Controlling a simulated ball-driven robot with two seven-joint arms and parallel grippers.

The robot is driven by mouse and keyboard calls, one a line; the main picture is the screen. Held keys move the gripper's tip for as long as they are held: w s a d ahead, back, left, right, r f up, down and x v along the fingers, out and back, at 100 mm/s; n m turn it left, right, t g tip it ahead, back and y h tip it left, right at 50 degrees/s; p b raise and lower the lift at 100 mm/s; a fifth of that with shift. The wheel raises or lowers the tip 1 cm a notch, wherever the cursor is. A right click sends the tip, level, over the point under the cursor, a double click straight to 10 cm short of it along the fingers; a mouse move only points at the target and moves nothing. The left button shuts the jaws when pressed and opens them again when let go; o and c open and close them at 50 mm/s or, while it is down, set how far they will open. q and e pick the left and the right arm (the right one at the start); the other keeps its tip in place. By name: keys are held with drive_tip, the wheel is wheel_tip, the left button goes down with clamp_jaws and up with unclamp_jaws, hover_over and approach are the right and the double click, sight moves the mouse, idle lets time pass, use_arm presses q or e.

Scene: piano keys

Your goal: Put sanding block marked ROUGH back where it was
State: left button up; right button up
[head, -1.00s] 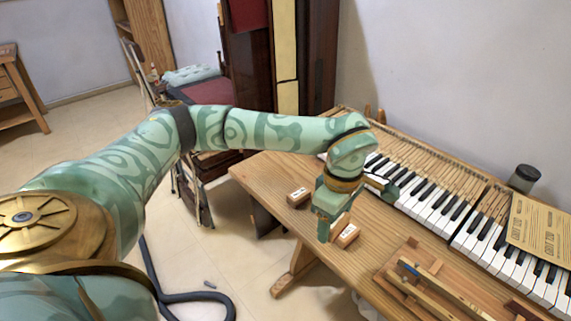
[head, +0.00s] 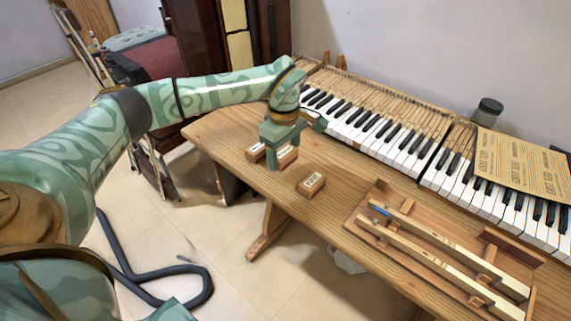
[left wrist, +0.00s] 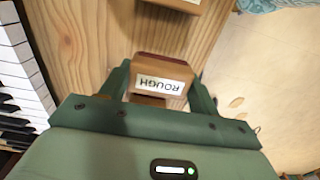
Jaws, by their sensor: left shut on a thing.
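My left gripper (head: 282,150) is shut on a wooden sanding block (head: 287,158) above the left part of the workbench. In the left wrist view the block (left wrist: 162,72) sits between the two fingers, and its white label reads ROUGH, upside down. Its far edge is dark red. I cannot tell whether it touches the bench. A second block (head: 256,152) lies just left of the gripper, partly hidden by it. A third block (head: 311,184) lies on the bench to the right and nearer, apart from the gripper. My right gripper is not in view.
The wooden workbench (head: 225,130) has bare top around the blocks. Piano keys (head: 380,136) run along its back. A wooden tray (head: 357,214) with long key sticks lies at the right. A dark jar (head: 487,111) and a printed sheet (head: 522,163) are behind.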

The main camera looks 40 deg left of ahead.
sight(284, 162)
use_arm(q)
drive_tip(key=f+b, duration=0.1)
drive_tip(key=f, duration=0.1)
drive_tip(key=f+b, duration=0.1)
drive_tip(key=f, duration=0.1)
drive_tip(key=shift+w+a+f, duration=0.1)
drive_tip(key=shift+w+a, duration=0.05)
drive_tip(key=shift+w, duration=0.05)
drive_tip(key=shift+r, duration=0.25)
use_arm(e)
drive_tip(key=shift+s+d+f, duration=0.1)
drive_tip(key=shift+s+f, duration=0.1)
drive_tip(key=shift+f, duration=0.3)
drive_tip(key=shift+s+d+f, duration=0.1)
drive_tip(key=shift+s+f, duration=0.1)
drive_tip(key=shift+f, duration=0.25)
use_arm(q)
drive_tip(key=shift+f, duration=0.1)
drive_tip(key=o, duration=0.9)
drive_tip(key=shift+o, duration=0.2)
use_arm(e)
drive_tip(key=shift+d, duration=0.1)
